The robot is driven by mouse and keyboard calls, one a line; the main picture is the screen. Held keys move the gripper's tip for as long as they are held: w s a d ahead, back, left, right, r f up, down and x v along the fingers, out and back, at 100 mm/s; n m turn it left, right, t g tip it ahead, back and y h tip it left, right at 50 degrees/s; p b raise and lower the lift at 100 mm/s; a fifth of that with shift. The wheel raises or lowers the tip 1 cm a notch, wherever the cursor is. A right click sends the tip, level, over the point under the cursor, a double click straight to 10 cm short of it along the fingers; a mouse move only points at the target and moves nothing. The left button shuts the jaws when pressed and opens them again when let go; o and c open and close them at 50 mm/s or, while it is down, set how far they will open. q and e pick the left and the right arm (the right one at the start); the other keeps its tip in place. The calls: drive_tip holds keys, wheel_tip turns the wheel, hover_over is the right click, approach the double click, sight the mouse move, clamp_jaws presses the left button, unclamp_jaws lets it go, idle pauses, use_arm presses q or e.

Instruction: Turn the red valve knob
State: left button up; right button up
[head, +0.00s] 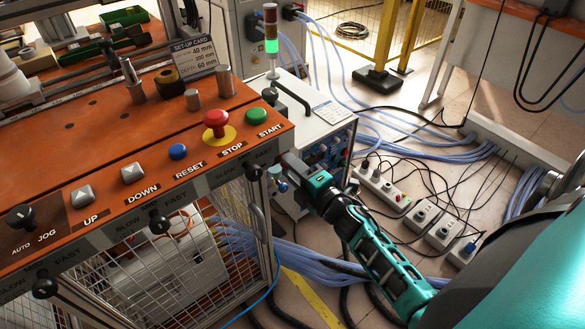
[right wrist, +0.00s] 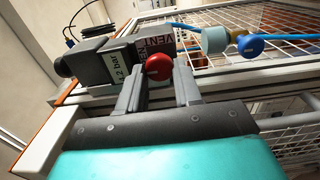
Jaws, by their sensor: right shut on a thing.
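The red valve knob (right wrist: 158,67) shows as a round red ball in the right wrist view. It sits on a grey valve body (right wrist: 95,66) with a "bar" label and a "VENT" marking. My right gripper (right wrist: 157,79) is shut on the knob, with one grey finger on each side of it. In the head view my right gripper (head: 288,166) is at the right front corner of the orange control bench, and the red knob is hidden there. My left gripper is in neither view.
A blue knob (right wrist: 250,46) is beside the valve. Power strips (head: 383,187) and cables lie on the floor at right. A wire-mesh cage is under the bench.

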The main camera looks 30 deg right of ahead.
drive_tip(key=o, duration=1)
drive_tip(key=shift+s, duration=0.15)
use_arm(q)
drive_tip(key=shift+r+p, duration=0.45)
drive_tip(key=shift+p, duration=0.05)
use_arm(e)
drive_tip(key=s, duration=0.8)
drive_tip(key=s+d, duration=0.1)
drive_tip(key=s, duration=0.3)
drive_tip(key=shift+s, duration=0.3)
use_arm(q)
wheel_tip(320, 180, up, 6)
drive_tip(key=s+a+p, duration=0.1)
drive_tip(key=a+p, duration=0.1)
drive_tip(key=p, duration=0.8)
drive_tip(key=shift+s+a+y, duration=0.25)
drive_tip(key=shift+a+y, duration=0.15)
use_arm(e)
drive_tip(key=s+a+m+g, duration=0.1)
drive_tip(key=a+m+g, duration=0.1)
drive_tip(key=a+m, duration=0.2)
drive_tip(key=s+a+r+m+g, duration=0.1)
drive_tip(key=a+m+g, duration=0.1)
drive_tip(key=a+m, duration=0.2)
drive_tip(key=s+a+r+m+g, duration=0.1)
drive_tip(key=s+a+m+g, duration=0.1)
drive_tip(key=a+m, duration=0.3)
drive_tip(key=shift+r+m+g, duration=0.15)
drive_tip(key=shift+m+g, duration=0.45)
drive_tip(key=shift+m, duration=1.1)
